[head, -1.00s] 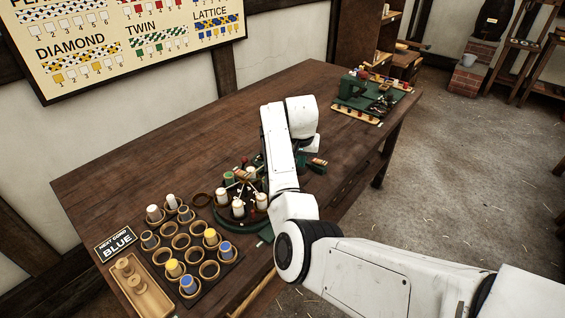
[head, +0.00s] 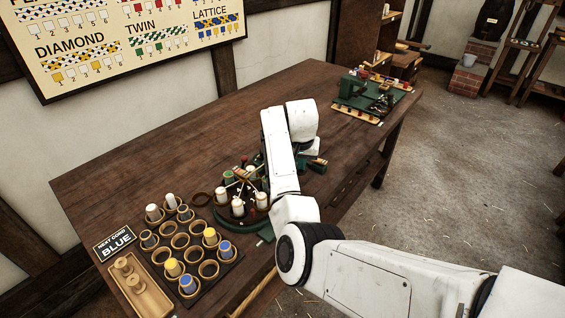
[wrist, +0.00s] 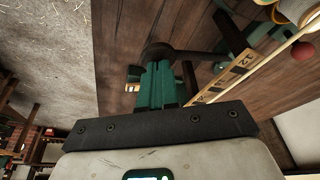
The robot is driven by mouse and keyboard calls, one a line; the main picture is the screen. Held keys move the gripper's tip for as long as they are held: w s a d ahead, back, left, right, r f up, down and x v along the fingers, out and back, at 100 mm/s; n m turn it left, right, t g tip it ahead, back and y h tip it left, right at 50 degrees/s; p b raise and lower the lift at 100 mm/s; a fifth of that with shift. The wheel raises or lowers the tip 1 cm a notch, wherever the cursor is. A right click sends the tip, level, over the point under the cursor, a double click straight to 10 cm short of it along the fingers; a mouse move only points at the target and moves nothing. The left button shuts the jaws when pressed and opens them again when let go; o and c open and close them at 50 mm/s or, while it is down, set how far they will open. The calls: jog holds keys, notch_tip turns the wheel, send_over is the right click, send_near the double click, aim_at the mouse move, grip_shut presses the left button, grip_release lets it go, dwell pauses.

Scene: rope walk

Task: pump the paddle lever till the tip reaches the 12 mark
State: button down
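In the wrist view my gripper's teal fingers (wrist: 158,68) are side by side with no clear gap, and look shut. A dark rounded lever end (wrist: 158,51) lies right at their tips; I cannot tell whether they touch. A dark bar runs from it to the right.
A rack of cups with spools (head: 181,240), a wooden tray (head: 150,300) and a "NEXT CORD BLUE" sign (head: 115,243) are at the table's near left. Another green machine (head: 362,95) stands at the far right end. The tabletop's middle (head: 190,140) is clear.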

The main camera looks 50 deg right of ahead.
jog(key=shift+s+f+b, duration=0.1)
jog(key=shift+f+b, duration=0.8)
jog(key=shift+f, duration=1.45)
jog(key=shift+r, duration=0.1)
notch_tip(320, 180, up, 6)
jog(key=p, duration=0.5)
dwell(0.3)
jog(key=shift+f, duration=0.2)
dwell(0.7)
jog(key=shift+f+b, duration=1.35)
jog(key=shift+f, duration=1.5)
